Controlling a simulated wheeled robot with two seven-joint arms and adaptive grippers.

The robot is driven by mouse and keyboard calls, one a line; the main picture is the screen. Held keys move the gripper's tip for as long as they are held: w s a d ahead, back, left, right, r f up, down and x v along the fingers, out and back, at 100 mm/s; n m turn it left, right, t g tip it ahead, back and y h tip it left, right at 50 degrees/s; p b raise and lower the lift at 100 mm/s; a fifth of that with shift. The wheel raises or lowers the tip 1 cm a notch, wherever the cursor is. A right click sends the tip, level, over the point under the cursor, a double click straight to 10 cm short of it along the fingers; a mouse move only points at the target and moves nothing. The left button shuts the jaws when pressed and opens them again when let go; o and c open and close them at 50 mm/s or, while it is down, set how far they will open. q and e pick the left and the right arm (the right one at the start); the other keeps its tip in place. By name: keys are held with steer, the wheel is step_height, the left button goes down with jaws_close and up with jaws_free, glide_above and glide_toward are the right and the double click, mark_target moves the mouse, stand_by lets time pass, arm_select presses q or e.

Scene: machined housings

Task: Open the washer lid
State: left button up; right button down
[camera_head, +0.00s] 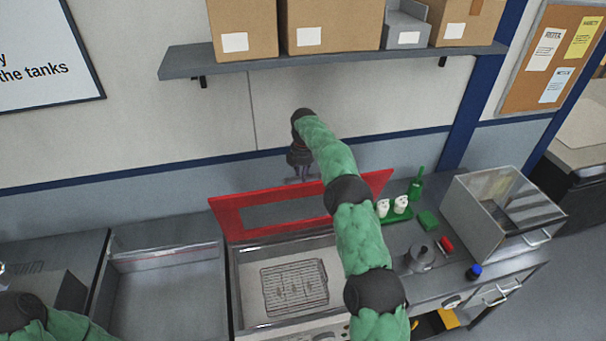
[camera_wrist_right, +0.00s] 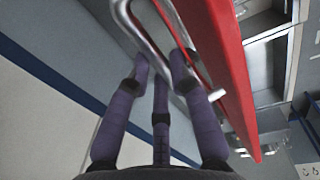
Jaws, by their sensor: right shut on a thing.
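The red washer lid (camera_head: 225,215) stands raised and tilted at the back of the washer in the head view, and its window frame is visible. The washer basin (camera_head: 250,285) below it is uncovered and has a metal rack (camera_head: 295,287) inside. My right gripper (camera_head: 300,178) is behind the lid's upper edge, partly hidden by my arm. In the right wrist view, its purple fingers (camera_wrist_right: 160,75) are closed around the metal handle (camera_wrist_right: 142,35) on the red lid (camera_wrist_right: 218,55). My left arm shows at the lower left of the head view; its gripper is out of frame.
A shelf (camera_head: 340,62) with boxes hangs above. Right of the washer, the counter holds a green tray (camera_head: 398,213) with white parts, a green bottle (camera_head: 415,190), a metal cup (camera_head: 420,258) and a clear-lidded box (camera_head: 495,235). An empty sink (camera_head: 165,295) is at left.

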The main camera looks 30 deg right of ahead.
steer(key=shift+s+a+f, duration=0.1)
steer(key=shift+s+f, duration=0.15)
steer(key=shift+f, duration=0.75)
steer(key=c, duration=1.1)
jaws_free()
steer(key=shift+w, duration=0.1)
steer(key=shift+c, duration=0.2)
steer(key=shift+o, duration=0.2)
steer(key=shift+w+d+f, duration=0.1)
steer(key=shift+w+d, duration=0.25)
steer(key=shift+w, duration=0.2)
steer(key=shift+s+a+r, duration=0.25)
steer(key=shift+s+r, duration=0.05)
steer(key=shift+r, duration=0.3)
step_height(320, 180, up, 6)
steer(key=shift+r, duration=0.25)
arm_select(q)
steer(key=shift+w+d, duration=0.15)
steer(key=shift+w, duration=0.15)
arm_select(e)
steer(key=shift+d, duration=0.1)
